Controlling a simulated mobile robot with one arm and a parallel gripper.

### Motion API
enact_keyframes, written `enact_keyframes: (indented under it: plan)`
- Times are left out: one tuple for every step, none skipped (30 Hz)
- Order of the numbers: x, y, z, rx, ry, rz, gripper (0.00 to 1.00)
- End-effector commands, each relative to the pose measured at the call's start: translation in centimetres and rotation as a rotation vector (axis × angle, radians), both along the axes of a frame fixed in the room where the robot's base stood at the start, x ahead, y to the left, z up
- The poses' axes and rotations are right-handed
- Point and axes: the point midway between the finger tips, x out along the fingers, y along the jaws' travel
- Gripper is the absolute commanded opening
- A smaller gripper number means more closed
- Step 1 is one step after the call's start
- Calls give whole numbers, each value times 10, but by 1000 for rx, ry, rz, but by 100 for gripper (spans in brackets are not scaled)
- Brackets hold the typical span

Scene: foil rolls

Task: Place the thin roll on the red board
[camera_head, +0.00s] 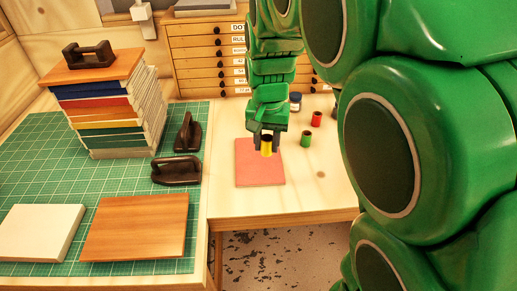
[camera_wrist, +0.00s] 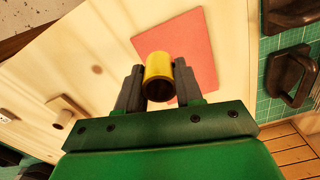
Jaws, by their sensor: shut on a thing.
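My gripper (camera_head: 266,140) is shut on a yellow roll (camera_head: 266,150), which stands upright between the fingers with its dark open end up. In the wrist view the yellow roll (camera_wrist: 158,68) sits between the two fingers of my gripper (camera_wrist: 158,84). The red board (camera_head: 260,173) lies flat on the light wooden table, and the roll is over its far part. The red board also shows in the wrist view (camera_wrist: 200,55). I cannot tell whether the roll's lower end touches the board.
A green roll (camera_head: 306,139), a red roll (camera_head: 317,119) and a small dark jar (camera_head: 295,101) stand right of the board. Dark-handled tools (camera_head: 177,171) and a book stack (camera_head: 112,115) are on the green mat (camera_head: 40,180) at left. Drawers (camera_head: 205,70) stand behind.

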Motion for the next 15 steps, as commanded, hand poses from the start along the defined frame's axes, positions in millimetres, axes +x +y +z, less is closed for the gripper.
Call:
enact_keyframes:
  plan:
    - [6, 1, -3, 0, 2, 0, 3]
    - [9, 2, -5, 0, 1, 0, 3]
    - [13, 2, -7, 0, 1, 0, 3]
    - [17, 3, -8, 0, 1, 0, 3]
    - [20, 3, -9, 0, 1, 0, 3]
    - [24, 4, -11, 0, 1, 0, 3]
    - [27, 5, -13, 0, 1, 0, 3]
    - [30, 5, -15, 0, 2, 0, 3]
    - [35, 6, -17, 0, 3, 0, 3]
    - [37, 6, -21, 0, 4, 0, 3]
    - [40, 7, -25, -1, 4, 0, 3]
    - [43, 7, -29, 0, 4, 0, 3]
    - [46, 8, -32, 0, 4, 0, 3]
    - [48, 8, -35, 0, 4, 0, 3]
    - [52, 9, -39, 0, 4, 0, 3]
